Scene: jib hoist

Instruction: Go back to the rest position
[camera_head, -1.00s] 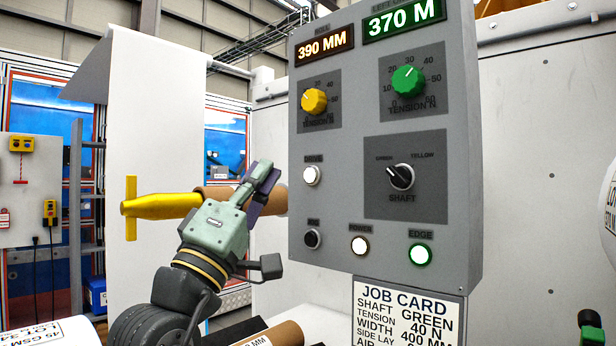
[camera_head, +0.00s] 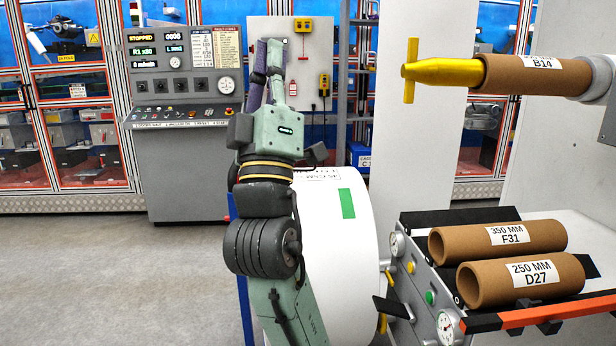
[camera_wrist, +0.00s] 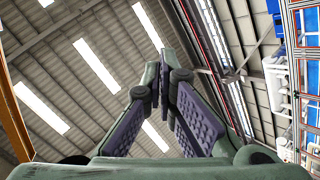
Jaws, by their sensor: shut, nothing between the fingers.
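My gripper (camera_head: 271,72) points upward in the head view, at the end of my raised arm left of the picture's middle. It is in front of the grey wall panel and beside the control console, apart from both as far as I can tell. In the wrist view my gripper (camera_wrist: 163,65) shows its two purple-padded fingers meeting at the tips, with nothing between them.
A white roll (camera_head: 335,265) stands close behind my arm. Two cardboard cores, F31 (camera_head: 460,243) and D27 (camera_head: 498,284), lie on a rack at right. Core B14 (camera_head: 530,78) sits on a shaft with a yellow end (camera_head: 440,73). A console (camera_head: 180,180) stands at the back; the left floor (camera_head: 120,270) is clear.

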